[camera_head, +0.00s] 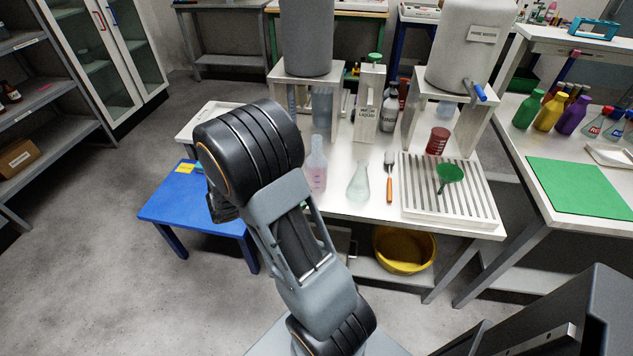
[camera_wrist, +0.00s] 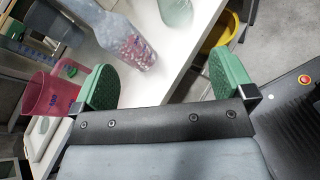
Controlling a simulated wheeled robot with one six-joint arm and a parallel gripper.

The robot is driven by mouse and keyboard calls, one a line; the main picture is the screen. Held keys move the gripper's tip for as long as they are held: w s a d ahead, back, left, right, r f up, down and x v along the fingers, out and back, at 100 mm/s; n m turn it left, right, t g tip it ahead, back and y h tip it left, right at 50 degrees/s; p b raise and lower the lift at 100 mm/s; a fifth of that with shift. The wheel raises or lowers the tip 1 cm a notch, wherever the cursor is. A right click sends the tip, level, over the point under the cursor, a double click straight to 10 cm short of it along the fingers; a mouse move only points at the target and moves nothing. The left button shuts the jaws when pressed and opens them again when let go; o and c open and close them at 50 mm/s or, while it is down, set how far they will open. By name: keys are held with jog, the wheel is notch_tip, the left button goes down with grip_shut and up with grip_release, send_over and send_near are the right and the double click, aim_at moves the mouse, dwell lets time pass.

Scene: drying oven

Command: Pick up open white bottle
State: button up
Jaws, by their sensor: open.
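A pale, translucent bottle (camera_head: 316,170) with a narrow neck and pink markings stands upright near the front edge of the white table (camera_head: 378,199), just right of my arm. In the wrist view the bottle (camera_wrist: 120,38) is at the upper left, its neck running out of the picture. My gripper (camera_wrist: 168,82) is open and empty, with green pads spread wide. The bottle lies beyond the pads, nearer the left one, and appears apart from them. In the head view my gripper is mostly hidden behind my arm.
A clear flask (camera_head: 358,182) and an orange-handled tool (camera_head: 388,180) stand or lie right of the bottle. A pink container (camera_wrist: 48,105) is close by the left pad. A yellow basin (camera_head: 403,250) is below the table; a blue stool (camera_head: 175,212) stands left.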

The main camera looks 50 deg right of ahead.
aim_at(310, 174)
jog(key=w+d+f+n+t+h+b, duration=0.2)
jog(key=w+d+f+n+t+h, duration=0.15)
jog(key=w+f+n, duration=0.2)
jog(key=shift+n, duration=0.35)
jog(key=d, duration=0.6)
jog(key=shift+s+d+f, duration=0.25)
jog(key=shift+f, duration=0.15)
jog(key=shift+w+d, duration=0.15)
jog(key=shift+d, duration=2.9)
jog(key=c, duration=1.1)
jog(key=shift+r, duration=0.15)
